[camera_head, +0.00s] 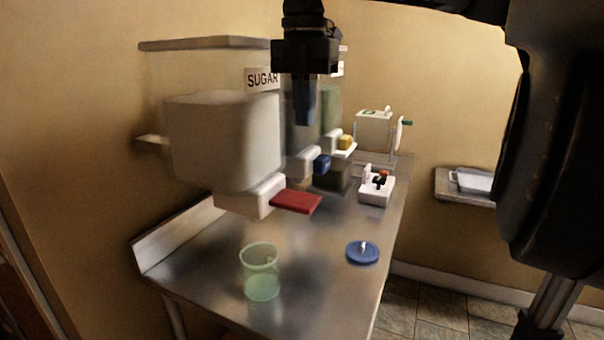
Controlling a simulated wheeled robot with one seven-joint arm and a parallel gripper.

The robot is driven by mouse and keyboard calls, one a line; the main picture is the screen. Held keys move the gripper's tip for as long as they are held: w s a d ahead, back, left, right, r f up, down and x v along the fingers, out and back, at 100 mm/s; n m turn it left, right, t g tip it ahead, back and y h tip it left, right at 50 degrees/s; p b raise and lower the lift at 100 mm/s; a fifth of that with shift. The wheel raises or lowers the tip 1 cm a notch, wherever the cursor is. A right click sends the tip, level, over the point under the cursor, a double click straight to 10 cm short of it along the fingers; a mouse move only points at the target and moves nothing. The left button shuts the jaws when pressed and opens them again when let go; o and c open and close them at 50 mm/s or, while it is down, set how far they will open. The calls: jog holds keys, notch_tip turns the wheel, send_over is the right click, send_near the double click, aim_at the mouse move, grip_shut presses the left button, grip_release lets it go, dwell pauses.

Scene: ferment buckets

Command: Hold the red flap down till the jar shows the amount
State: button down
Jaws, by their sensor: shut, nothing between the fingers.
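The red flap (296,202) sticks out from the base of the large pale dispenser (222,140) labelled SUGAR, at centre left. A clear greenish jar (261,274) stands upright on the steel counter, nearer the front and to the lower left of the flap. No contents show clearly in it. My gripper (304,118) points down from the top of the picture, in front of the SUGAR label's right end. Its fingers are shut and empty. It is above the red flap in the picture and apart from it.
A blue lid (362,252) lies on the steel counter (318,270) near its right edge. Further back are a blue flap (322,164), a yellow flap (346,142), a white box (376,186) and a cranked machine (374,130). A wall shelf (450,192) holds a white tray.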

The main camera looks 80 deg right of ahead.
aim_at(304, 200)
notch_tip(304, 200, down, 14)
jog(key=b, duration=0.3)
jog(key=shift+f+b, duration=0.1)
jog(key=shift+b, duration=0.2)
